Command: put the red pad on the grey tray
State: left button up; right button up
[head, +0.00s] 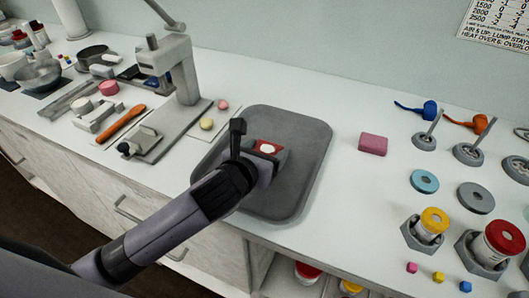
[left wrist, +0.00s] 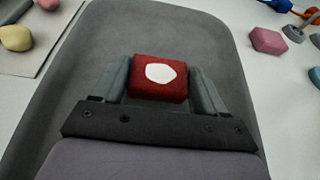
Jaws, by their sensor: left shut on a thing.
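The red pad (left wrist: 143,88) is a small red block with a white spot on top. In the left wrist view it sits between the two fingers of my left gripper (left wrist: 160,85), which is shut on it. The grey tray (head: 308,150) is a wide rounded tray on the white counter, and it also shows in the left wrist view (left wrist: 75,80). In the head view the red pad (head: 267,148) and the gripper (head: 268,150) are over the middle of the tray. I cannot tell whether the pad touches the tray surface. My right gripper is not in view.
A pink block (head: 373,144) lies right of the tray. Jars in hex holders (head: 429,226) and ring discs (head: 425,181) stand on the right.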

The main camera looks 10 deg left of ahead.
pick_arm(q)
jog(key=shift+f, duration=0.1)
jog(key=o, duration=1)
jog(key=v, duration=1.2)
jog(key=shift+p, duration=0.35)
